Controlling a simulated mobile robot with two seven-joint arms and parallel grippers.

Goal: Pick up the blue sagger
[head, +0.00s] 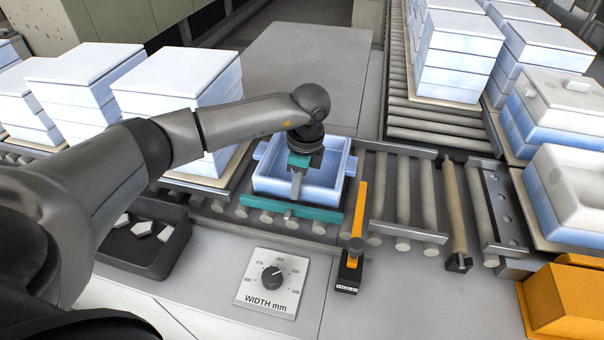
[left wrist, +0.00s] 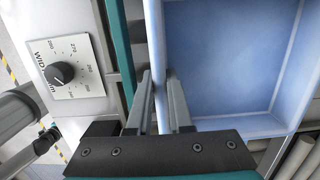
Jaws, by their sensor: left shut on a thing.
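The blue sagger (head: 325,197) is an open square box on the rollers, upright, behind a teal bar (head: 290,209). My left gripper (head: 296,187) reaches down onto its near wall. In the left wrist view the two fingers (left wrist: 163,85) straddle the wall of the sagger (left wrist: 225,60), one inside and one outside, shut on it. The inside looks empty. I cannot tell whether its underside is clear of the rollers. My right gripper is not in view.
A WIDTH mm dial plate (head: 273,283) lies in front. An orange lever (head: 355,225) stands just right of the sagger. A dark tray (head: 145,240) with pale pieces is at left. Stacks of pale-blue saggers (head: 180,100) stand behind left, more at right.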

